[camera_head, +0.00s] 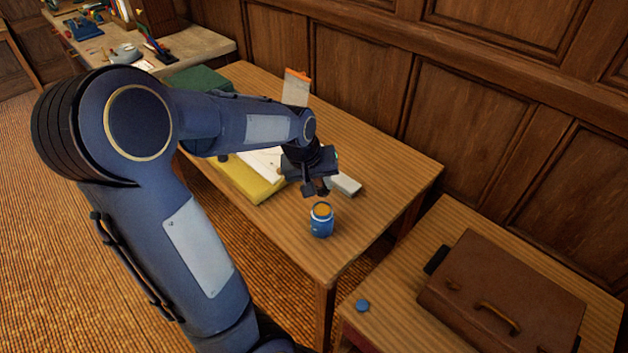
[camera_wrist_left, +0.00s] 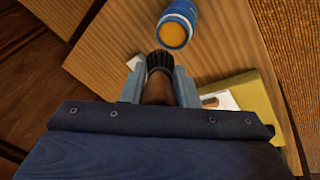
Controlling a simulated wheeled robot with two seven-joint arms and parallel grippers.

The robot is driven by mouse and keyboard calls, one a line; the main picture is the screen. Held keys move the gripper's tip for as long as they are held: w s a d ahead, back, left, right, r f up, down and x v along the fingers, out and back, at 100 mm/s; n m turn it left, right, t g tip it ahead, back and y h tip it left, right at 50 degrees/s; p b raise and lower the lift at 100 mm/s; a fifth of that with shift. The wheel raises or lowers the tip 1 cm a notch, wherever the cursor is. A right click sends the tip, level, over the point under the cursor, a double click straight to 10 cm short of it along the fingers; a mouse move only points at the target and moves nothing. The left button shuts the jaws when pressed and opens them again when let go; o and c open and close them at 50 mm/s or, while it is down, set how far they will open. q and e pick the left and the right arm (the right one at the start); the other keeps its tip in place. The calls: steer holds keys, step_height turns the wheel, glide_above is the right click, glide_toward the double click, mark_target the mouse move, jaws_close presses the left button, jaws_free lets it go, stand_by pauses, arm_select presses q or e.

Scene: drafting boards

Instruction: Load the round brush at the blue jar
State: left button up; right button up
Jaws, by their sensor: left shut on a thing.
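The blue jar (camera_head: 321,220) stands open on the wooden table, with orange-yellow contents showing at its mouth. It also shows in the left wrist view (camera_wrist_left: 176,24), just beyond the fingertips. My left gripper (camera_head: 316,188) is shut on the round brush, above the table and just behind the jar. In the left wrist view the brush (camera_wrist_left: 159,72) has dark bristles and a brown body between the two fingers (camera_wrist_left: 158,85). The bristles look apart from the jar. My right gripper is not in view.
A yellow board (camera_head: 258,187) with white paper lies left of the jar, and a grey block (camera_head: 345,184) lies behind it. A clipboard (camera_head: 296,88) stands at the back.

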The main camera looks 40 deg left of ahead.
arm_select(q)
steer(key=shift+f+b, duration=2.35)
steer(key=shift+f, duration=0.45)
steer(key=shift+f+b, duration=0.35)
steer(key=shift+f, duration=0.2)
steer(key=shift+r, duration=0.15)
step_height(320, 180, up, 7)
steer(key=p, duration=0.6)
stand_by(0.5)
